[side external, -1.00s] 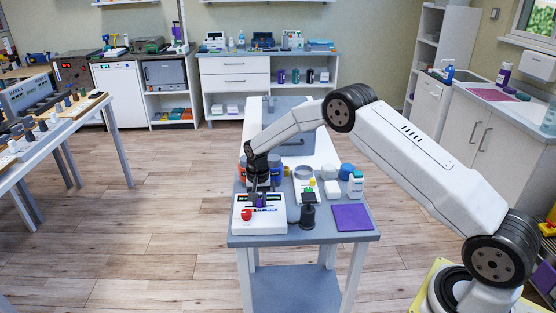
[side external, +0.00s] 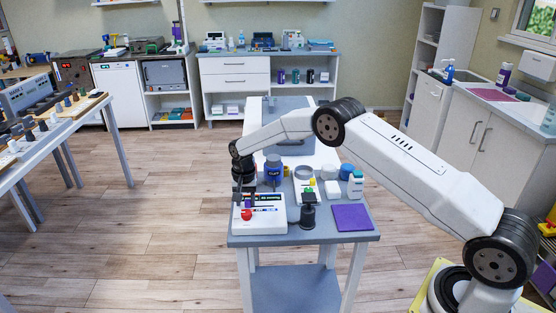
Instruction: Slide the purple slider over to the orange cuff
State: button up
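A white box (side external: 266,225) with a red knob (side external: 247,214) on its front stands at the left front of the small table. My gripper (side external: 246,203) points down over the left part of the box, behind the knob. A small patch of purple, the purple slider (side external: 249,202), shows between its dark fingers, which appear shut on it. The fingers and the knob hide part of the slider. I cannot make out the orange cuff; the area left of the fingers is small and partly covered.
A blue jar (side external: 273,171) stands behind the box. A dark stand (side external: 308,214), a white bottle (side external: 356,184) and a purple pad (side external: 351,217) are to the right. The table's left edge is close to my gripper.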

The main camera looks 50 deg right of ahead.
aim_at(246, 200)
jog(key=shift+o, duration=0.9)
jog(key=shift+r, duration=0.1)
jog(key=shift+r, duration=3.85)
jog(key=shift+s, duration=0.1)
